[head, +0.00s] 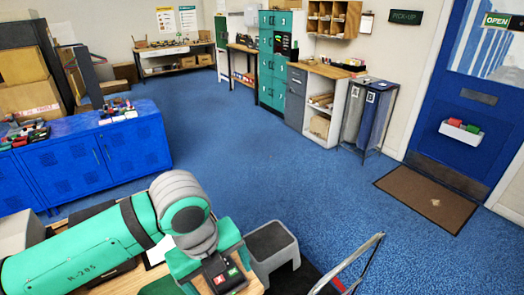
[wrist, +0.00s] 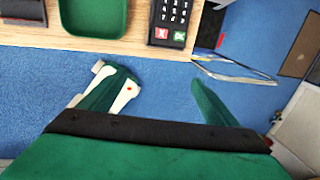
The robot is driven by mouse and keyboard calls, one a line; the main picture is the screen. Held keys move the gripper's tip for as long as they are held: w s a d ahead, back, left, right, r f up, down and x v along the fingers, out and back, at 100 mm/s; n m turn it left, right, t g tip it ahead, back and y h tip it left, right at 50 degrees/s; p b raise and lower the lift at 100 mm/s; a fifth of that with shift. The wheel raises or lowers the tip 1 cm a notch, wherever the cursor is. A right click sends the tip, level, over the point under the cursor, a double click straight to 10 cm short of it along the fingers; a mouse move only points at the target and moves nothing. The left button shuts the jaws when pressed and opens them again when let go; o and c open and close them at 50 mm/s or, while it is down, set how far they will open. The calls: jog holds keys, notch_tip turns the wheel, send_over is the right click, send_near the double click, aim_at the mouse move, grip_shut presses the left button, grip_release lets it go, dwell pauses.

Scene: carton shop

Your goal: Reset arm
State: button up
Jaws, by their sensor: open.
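My gripper (wrist: 160,98) shows in the wrist view with its two green fingers spread apart and nothing between them. It hangs over the blue floor, just off the edge of a wooden counter (wrist: 105,45). In the head view my green and grey arm reaches across the lower left to the counter, and the gripper itself cannot be made out there.
On the counter are a green tray (wrist: 93,16) and a card keypad (wrist: 172,22). A grey step stool (head: 272,247) and a metal-railed frame (head: 347,265) stand close by. Blue cabinets (head: 95,160) stand left. The middle floor (head: 260,150) is clear.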

jog(key=w+d+r+n+t+h, duration=0.2)
jog(key=w+d+r+t+h, duration=0.15)
jog(key=d, duration=0.45)
jog(key=w+d+r+n+t+h, duration=0.3)
jog(key=w+d+r+h, duration=0.15)
jog(key=d, duration=0.35)
jog(key=w+d+r+n+t+h, duration=0.25)
jog(key=d+r+h, duration=0.25)
jog(key=d, duration=0.3)
jog(key=s+a+f+n+t+y, duration=0.2)
jog(key=a+f+n+t+y, duration=0.15)
jog(key=f+n, duration=0.45)
jog(key=s+a+f+n+t+y, duration=0.2)
jog(key=a+f+n+t+y, duration=0.1)
jog(key=f+n+y, duration=0.3)
jog(key=s+a+f+n+t+y, duration=0.3)
jog(key=f+n, duration=0.6)
jog(key=s+a+f+g, duration=0.1)
jog(key=s+f, duration=0.3)
jog(key=s, duration=0.5)
jog(key=s+a+f+m+g+y, duration=0.1)
jog(key=s+a+f+g, duration=0.1)
jog(key=s, duration=0.7)
jog(key=s+a+f+g+y, duration=0.1)
jog(key=s+a+f, duration=0.2)
jog(key=s, duration=0.6)
notch_tip(320, 180, down, 3)
jog(key=shift+r, duration=0.1)
